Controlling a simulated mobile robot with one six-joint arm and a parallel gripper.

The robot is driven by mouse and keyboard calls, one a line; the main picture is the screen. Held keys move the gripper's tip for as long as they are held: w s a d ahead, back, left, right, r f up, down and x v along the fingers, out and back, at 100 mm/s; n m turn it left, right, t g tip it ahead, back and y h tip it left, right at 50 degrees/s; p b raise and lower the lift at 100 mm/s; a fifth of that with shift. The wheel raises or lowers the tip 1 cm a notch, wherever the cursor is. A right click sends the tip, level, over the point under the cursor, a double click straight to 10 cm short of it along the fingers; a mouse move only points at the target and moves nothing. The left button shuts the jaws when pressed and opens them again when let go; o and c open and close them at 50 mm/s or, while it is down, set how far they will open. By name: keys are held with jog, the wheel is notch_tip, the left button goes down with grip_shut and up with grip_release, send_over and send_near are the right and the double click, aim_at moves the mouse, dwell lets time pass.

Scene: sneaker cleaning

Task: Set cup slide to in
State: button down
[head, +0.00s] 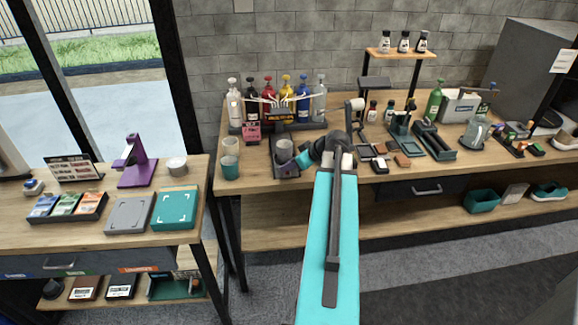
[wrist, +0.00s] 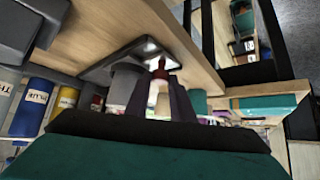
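A dark slide tray (head: 289,172) sits at the front edge of the long bench, below the dispenser, and a grey cup (head: 284,149) stands on it. In the wrist view, the tray (wrist: 104,70) shows tilted, with the grey cup (wrist: 123,84) beside the left finger. My gripper (head: 301,160) is low at the tray's front right, next to the cup. In the wrist view, my gripper (wrist: 160,82) has a gap between its dark fingers. A small red and pale part (wrist: 160,77) shows in that gap; I cannot tell whether the fingers touch it.
Coloured bottles (head: 270,98) stand in a rack behind the tray. Two more cups, one grey (head: 230,146) and one teal (head: 230,168), stand to its left. A dark stand (head: 354,108) and small blocks (head: 380,163) are to the right. A separate table (head: 90,238) stands at left.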

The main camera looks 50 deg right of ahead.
aim_at(285, 146)
jog(key=shift+w+d+f+b, duration=0.1)
jog(key=shift+w+d+b, duration=0.7)
jog(key=shift+w+d, duration=0.5)
jog(key=shift+w+d+b, duration=0.55)
jog(key=shift+w+d, duration=0.25)
jog(key=shift+w, duration=0.25)
jog(key=shift+w+d+b, duration=0.5)
jog(key=shift+w+d, duration=0.35)
jog(key=shift+w, duration=0.2)
jog(key=shift+w+d+b, duration=0.55)
jog(key=shift+w+d, duration=0.25)
jog(key=shift+w, duration=0.25)
jog(key=c, duration=1.6)
grip_release()
jog(key=shift+s, duration=0.15)
jog(key=b+v, duration=0.2)
jog(key=v, duration=1.2)
